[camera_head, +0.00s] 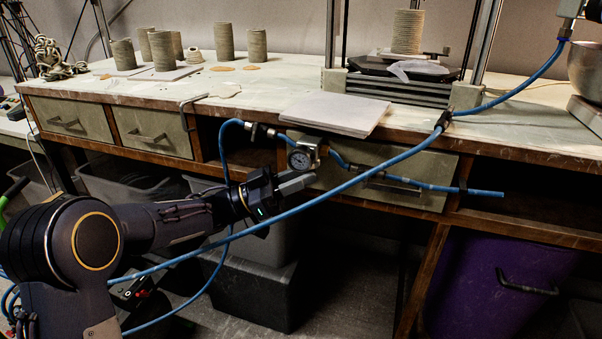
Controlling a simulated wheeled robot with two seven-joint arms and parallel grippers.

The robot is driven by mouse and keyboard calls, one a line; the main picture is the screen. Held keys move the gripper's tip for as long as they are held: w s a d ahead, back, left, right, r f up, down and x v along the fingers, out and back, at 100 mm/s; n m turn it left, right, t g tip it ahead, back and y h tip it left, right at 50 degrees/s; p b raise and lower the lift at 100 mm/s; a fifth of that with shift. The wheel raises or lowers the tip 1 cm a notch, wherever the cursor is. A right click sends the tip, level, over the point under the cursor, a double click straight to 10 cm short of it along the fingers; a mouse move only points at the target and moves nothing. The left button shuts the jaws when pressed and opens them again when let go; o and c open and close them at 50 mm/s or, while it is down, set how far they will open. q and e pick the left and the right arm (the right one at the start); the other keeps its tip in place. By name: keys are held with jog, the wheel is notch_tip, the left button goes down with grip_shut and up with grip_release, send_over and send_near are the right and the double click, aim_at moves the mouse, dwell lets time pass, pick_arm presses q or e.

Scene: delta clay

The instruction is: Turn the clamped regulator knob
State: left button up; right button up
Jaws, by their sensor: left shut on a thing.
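The knob's angle cannot be made out. My right gripper is out of view.
Pale boards (335,112) lie on the bench (235,104) above the regulator. Clay cylinders (225,42) stand behind. Dark bins (255,290) and a purple bin (490,290) are below.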

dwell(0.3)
pick_arm(q)
jog(key=o, duration=1)
